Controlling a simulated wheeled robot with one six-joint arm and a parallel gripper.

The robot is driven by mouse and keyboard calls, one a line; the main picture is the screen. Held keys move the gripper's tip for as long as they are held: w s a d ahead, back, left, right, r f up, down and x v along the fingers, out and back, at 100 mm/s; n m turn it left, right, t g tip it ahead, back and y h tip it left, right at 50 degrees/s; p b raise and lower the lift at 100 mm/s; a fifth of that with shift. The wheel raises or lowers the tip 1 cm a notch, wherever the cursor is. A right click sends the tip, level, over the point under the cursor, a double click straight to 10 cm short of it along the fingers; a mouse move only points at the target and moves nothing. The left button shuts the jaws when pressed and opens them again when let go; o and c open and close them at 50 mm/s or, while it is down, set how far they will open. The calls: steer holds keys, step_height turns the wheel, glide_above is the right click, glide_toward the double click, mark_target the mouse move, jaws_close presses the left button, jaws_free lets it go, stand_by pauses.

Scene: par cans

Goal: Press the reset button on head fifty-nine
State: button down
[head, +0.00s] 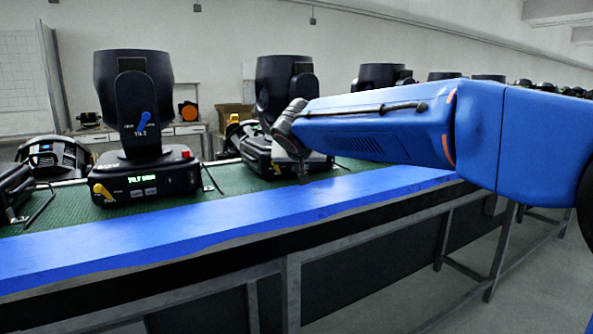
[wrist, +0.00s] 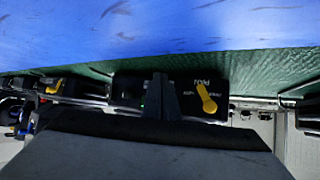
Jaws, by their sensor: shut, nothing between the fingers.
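My gripper (head: 304,177) is shut and empty, in front of the second black moving head (head: 283,92) from the left in the head view. In the wrist view my closed fingertips (wrist: 160,82) overlap a dark base (wrist: 128,88) with a yellow lever (wrist: 206,98), white lettering and a small green light. I cannot tell whether they touch it. My arm hides part of the second head's front. A nearer head (head: 132,85) stands to its left, with a lit green display, a yellow lever and a red block (head: 186,154). No number fifty-nine is readable, and no reset button can be made out.
The heads stand in a row on a green mat (head: 58,212) behind a blue table edge (head: 150,236). Several more heads (head: 381,76) recede to the right, partly behind my arm.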

steer(key=shift+s+d, duration=0.35)
steer(key=shift+s, duration=0.2)
steer(key=shift+s+d, duration=0.7)
steer(key=shift+s, duration=0.35)
steer(key=shift+s+d, duration=0.7)
steer(key=shift+s, duration=0.3)
steer(key=shift+d, duration=0.1)
